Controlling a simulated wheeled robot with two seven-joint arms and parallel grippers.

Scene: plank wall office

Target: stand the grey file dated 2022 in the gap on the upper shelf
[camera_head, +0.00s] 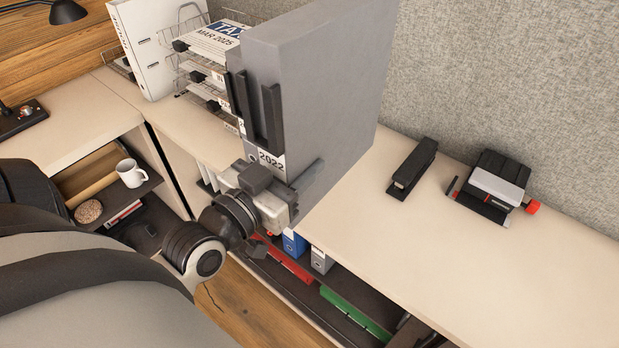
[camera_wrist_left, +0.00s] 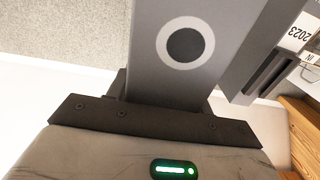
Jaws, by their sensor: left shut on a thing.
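The grey file dated 2022 (camera_head: 330,85) is upright above the desk, its dated spine facing me. My left gripper (camera_head: 278,188) is shut on the lower part of this file. In the left wrist view the grey file (camera_wrist_left: 215,75) shows a round dark finger hole, close in front of the gripper's dark plate. A second grey file dated 2023 (camera_wrist_left: 293,42) shows at the right of that view. In the head view another dark spine strip beside the held file is partly hidden. The gap on the upper shelf cannot be made out. My right gripper is not in view.
A wire tray stack (camera_head: 192,62) with papers and a white file (camera_head: 150,45) stand at the back left. A black stapler (camera_head: 412,168) and a hole punch (camera_head: 492,187) lie on the desk (camera_head: 400,240). Blue (camera_head: 294,243) and green (camera_head: 352,313) files are on a shelf below.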

